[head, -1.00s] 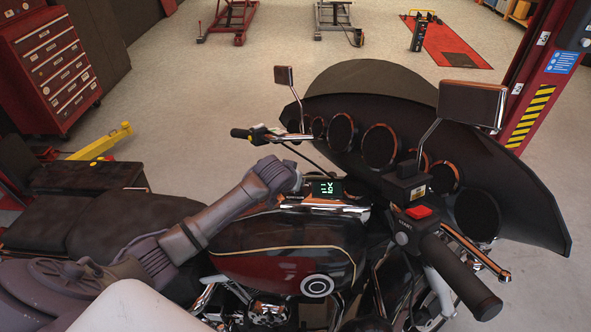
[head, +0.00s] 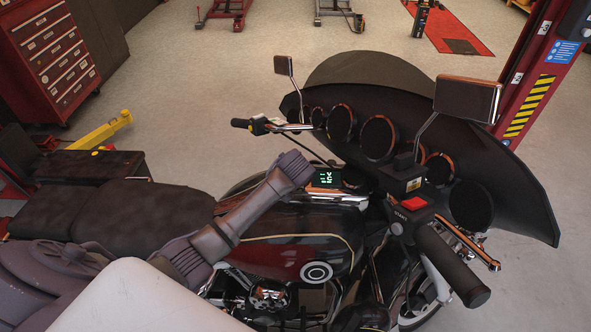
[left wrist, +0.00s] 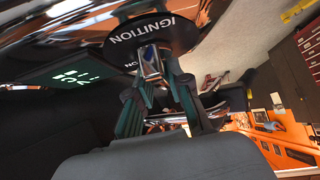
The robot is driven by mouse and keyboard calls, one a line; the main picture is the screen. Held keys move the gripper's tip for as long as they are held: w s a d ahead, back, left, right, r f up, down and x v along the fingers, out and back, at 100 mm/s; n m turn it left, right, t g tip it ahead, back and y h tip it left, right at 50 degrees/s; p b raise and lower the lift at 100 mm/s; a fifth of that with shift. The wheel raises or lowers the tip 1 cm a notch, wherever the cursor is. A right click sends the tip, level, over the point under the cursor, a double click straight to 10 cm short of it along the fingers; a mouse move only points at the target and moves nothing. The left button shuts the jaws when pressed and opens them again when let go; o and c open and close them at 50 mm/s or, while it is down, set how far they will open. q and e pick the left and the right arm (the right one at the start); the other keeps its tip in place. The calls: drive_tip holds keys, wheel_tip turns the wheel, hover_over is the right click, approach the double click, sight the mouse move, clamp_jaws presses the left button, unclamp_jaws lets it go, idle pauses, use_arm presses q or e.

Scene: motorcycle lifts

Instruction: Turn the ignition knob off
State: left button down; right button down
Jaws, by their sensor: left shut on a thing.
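The ignition knob (left wrist: 152,66) is a small chrome piece at the round black plate marked IGNITION (left wrist: 150,36) in the left wrist view. In the head view my left arm reaches over the tank of the black and red motorcycle (head: 290,255). Its wrist hides the knob and the fingertips there. A lit green display (head: 327,178) sits just right of the wrist. My right gripper is not in view.
The handlebar grip (head: 452,262), mirror (head: 467,100) and black fairing (head: 520,175) stand right of my left arm. The seat (head: 135,215) lies behind it. A red tool cabinet (head: 55,70) and red lift post (head: 530,90) stand farther off on open floor.

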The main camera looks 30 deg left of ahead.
use_arm(q)
drive_tip(key=c, duration=1.1)
unclamp_jaws()
drive_tip(key=v, duration=1.2)
drive_tip(key=shift+f, duration=0.1)
drive_tip(key=shift+s, duration=0.1)
